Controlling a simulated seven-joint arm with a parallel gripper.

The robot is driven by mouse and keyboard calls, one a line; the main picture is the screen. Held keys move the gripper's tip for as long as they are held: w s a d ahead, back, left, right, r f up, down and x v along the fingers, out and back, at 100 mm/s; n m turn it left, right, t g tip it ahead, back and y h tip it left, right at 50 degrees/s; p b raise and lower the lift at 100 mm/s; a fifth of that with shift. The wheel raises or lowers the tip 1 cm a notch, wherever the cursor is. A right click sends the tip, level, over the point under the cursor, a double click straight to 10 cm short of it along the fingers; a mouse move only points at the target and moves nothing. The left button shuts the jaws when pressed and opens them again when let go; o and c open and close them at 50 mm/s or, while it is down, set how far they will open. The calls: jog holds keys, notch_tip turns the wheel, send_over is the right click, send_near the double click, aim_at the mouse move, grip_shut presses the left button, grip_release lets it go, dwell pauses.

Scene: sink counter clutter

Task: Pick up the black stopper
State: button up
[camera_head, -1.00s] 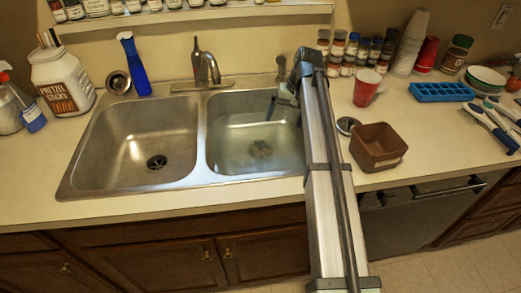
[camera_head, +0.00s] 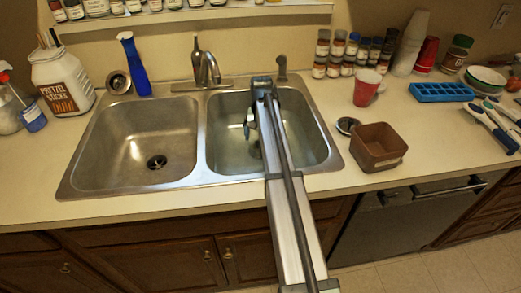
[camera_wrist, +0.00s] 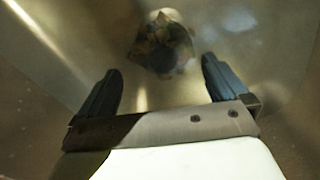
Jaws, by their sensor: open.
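No plainly black stopper can be made out. A small round dark-and-silver disc (camera_head: 347,125), possibly a stopper, lies on the counter right of the sink. In the head view this drain (camera_head: 256,151) is partly hidden by my gripper (camera_head: 248,130). My gripper hangs over the right basin. In the wrist view my gripper (camera_wrist: 162,75) is open, with its two dark fingers apart and nothing between them.
The double sink (camera_head: 202,182) has a faucet (camera_head: 206,68) at its back and a divider between basins. A brown square bowl (camera_head: 378,148) and red cup (camera_head: 366,88) stand to the right. A blue bottle (camera_head: 134,66) and pretzel jar (camera_head: 62,82) stand left. The front counter strip is clear.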

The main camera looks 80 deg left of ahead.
jog(key=shift+s+a+f, duration=0.1)
jog(key=shift+a+f, duration=0.05)
jog(key=shift+f, duration=1.5)
jog(key=shift+a+f, duration=0.15)
jog(key=shift+f, duration=1.45)
jog(key=c, duration=1)
